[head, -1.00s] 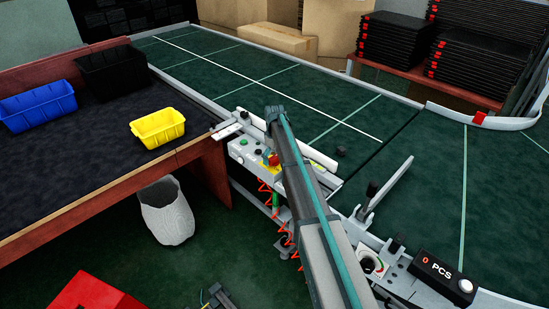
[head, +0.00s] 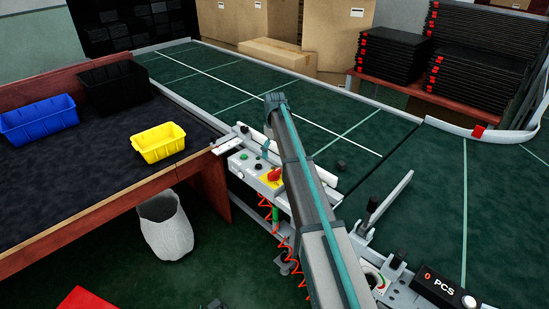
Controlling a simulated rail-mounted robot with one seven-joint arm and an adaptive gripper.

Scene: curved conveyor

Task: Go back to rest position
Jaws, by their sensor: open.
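My arm (head: 317,215), grey with a teal stripe, reaches from the bottom edge up to a dark joint (head: 276,103) over the near edge of the green conveyor (head: 235,75). I cannot make out my gripper. The arm may hide it, so its fingers and anything between them do not show. A small dark part at the bottom edge, left of the arm, is cut off and too small to identify.
A table (head: 60,215) at left carries blue (head: 38,120), black (head: 115,87) and yellow (head: 158,143) bins. A control panel (head: 255,172) sits close beside the arm. A white sack (head: 165,227) stands below. Stacked black trays (head: 470,75) stand at back right.

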